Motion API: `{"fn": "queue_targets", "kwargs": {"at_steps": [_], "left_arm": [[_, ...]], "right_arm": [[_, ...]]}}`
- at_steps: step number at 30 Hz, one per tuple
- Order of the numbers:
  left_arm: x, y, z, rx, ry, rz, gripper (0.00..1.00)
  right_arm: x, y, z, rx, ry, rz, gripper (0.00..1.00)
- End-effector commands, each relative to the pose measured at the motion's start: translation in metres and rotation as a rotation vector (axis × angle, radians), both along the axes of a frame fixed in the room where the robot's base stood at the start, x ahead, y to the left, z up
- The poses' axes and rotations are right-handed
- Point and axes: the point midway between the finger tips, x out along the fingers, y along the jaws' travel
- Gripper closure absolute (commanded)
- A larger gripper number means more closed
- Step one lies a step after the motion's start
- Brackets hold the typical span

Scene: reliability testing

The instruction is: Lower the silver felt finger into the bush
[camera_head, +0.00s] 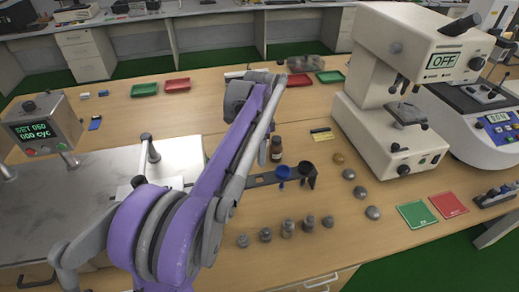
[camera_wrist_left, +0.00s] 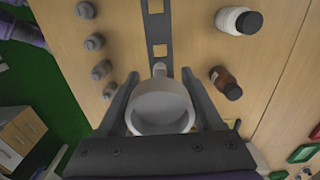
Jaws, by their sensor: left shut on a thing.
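In the left wrist view my left gripper (camera_wrist_left: 161,100) is shut on a pale grey, round, hollow-looking piece, which I take for the silver felt finger (camera_wrist_left: 160,122). A small grey stub shows just past it. A dark slotted bar (camera_wrist_left: 157,30) lies beyond, in line with the piece. In the head view the purple and grey left arm hides my gripper and the held piece. There the dark bar (camera_head: 262,181) bears a blue cup (camera_head: 284,172) and a black cup (camera_head: 306,169). I cannot tell which part is the bush. My right gripper is not in view.
Several small grey pieces (camera_head: 287,229) stand in a row near the front edge. A brown bottle (camera_head: 276,150) stands behind the bar; a white-and-black bottle (camera_wrist_left: 238,20) shows in the wrist view. A microscope-like machine (camera_head: 385,130) stands right, a tester with a display (camera_head: 42,125) left.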

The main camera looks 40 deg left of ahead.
Motion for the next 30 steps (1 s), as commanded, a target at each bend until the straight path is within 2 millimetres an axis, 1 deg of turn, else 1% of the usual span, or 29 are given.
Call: {"fn": "queue_targets", "kwargs": {"at_steps": [3, 30], "left_arm": [[0.0, 0.0, -0.009, 0.0, 0.0, 0.0, 0.91], [0.0, 0.0, -0.061, 0.0, 0.0, 0.0, 0.91]], "right_arm": [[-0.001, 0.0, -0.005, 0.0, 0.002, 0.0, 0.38], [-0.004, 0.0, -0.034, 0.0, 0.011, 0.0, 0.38]]}}
